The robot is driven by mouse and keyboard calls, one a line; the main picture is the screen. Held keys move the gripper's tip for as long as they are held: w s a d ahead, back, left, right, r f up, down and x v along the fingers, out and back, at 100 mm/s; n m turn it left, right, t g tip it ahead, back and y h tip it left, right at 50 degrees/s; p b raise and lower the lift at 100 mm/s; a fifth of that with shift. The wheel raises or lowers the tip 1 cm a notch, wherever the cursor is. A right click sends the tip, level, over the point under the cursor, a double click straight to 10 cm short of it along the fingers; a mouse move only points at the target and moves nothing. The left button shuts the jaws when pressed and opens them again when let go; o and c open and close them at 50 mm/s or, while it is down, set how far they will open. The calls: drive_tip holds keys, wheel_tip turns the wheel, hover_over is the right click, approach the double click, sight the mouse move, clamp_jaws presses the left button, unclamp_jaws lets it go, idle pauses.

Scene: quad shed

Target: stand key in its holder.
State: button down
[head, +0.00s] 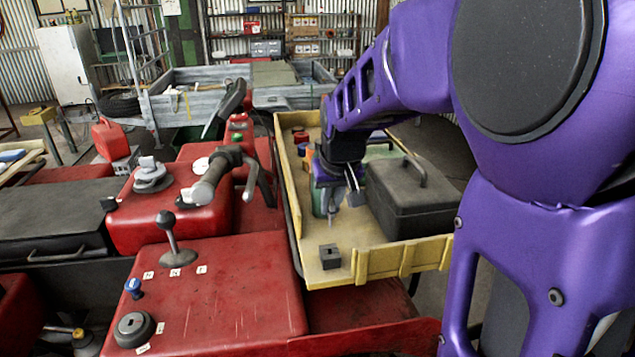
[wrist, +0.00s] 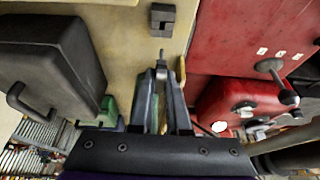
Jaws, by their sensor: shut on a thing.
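My gripper (head: 329,192) is over the yellow tray, pointing down, and shut on a small grey key (head: 331,218). In the wrist view the key (wrist: 161,56) sticks out beyond the fingertips (wrist: 162,72); most of it is hidden between the fingers. The holder looks like a small dark block (head: 330,256) with a slot in its top, on the tray floor near the front left corner. In the wrist view the block (wrist: 162,18) lies ahead of the key tip, with a gap between them in the picture. The key's height above the floor is hard to tell.
The yellow tray (head: 400,262) has raised walls. A black toolbox (head: 408,200) with a handle stands in it, right of my gripper. A green object (wrist: 108,110) and small red and orange items (head: 301,138) are also there. The red vehicle (head: 220,290) with levers adjoins on the left.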

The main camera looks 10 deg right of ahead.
sight(331, 225)
drive_tip(key=shift+s+f+b, duration=0.15)
drive_tip(key=shift+f+b, duration=0.5)
drive_tip(key=shift+b, duration=0.05)
drive_tip(key=shift+f+b, duration=1.55)
drive_tip(key=shift+f, duration=0.55)
drive_tip(key=shift+f, duration=0.1)
drive_tip(key=shift+f+b, duration=0.75)
drive_tip(key=shift+f, duration=0.95)
drive_tip(key=c, duration=0.8)
unclamp_jaws()
drive_tip(key=shift+r, duration=0.1)
